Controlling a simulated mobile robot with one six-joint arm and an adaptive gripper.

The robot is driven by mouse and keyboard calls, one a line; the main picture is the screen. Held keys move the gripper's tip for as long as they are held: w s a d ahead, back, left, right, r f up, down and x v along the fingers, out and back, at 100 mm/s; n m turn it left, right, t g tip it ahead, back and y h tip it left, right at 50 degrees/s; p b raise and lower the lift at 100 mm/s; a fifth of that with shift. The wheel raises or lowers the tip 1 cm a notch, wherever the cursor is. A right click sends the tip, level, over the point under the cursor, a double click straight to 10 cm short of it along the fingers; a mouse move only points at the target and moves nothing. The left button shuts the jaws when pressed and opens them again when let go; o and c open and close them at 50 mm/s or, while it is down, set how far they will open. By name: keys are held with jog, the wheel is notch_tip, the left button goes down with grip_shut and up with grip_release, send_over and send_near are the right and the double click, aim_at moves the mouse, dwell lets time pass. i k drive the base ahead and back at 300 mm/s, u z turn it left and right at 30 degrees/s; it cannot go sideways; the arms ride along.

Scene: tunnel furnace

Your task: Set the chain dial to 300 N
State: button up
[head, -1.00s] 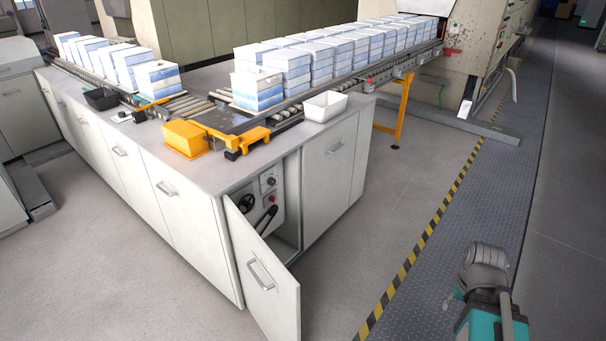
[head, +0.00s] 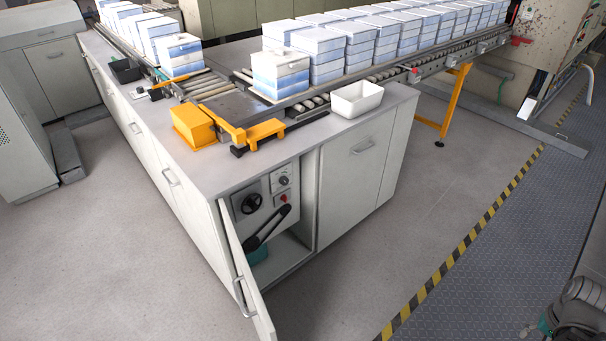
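A control panel shows inside the open cabinet at the near corner of the counter. It bears a large black round knob (head: 251,203) on the left, a smaller dial (head: 283,180) at upper right and a red button (head: 283,198) below that dial. The labels are too small to read, so I cannot tell which is the chain dial or where it is set. Part of my arm shows at the lower right corner, well away from the panel. My gripper is not in view.
The cabinet door (head: 244,275) stands open toward me. A black-handled item (head: 266,230) is in front of the panel's lower part. A white bin (head: 356,98) and a yellow box (head: 193,125) sit on the counter above. The floor (head: 400,240) right of the cabinet is clear.

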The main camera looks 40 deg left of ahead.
aim_at(283, 180)
jog(key=u, duration=0.4)
jog(key=i, duration=1.05)
jog(key=u, duration=0.8)
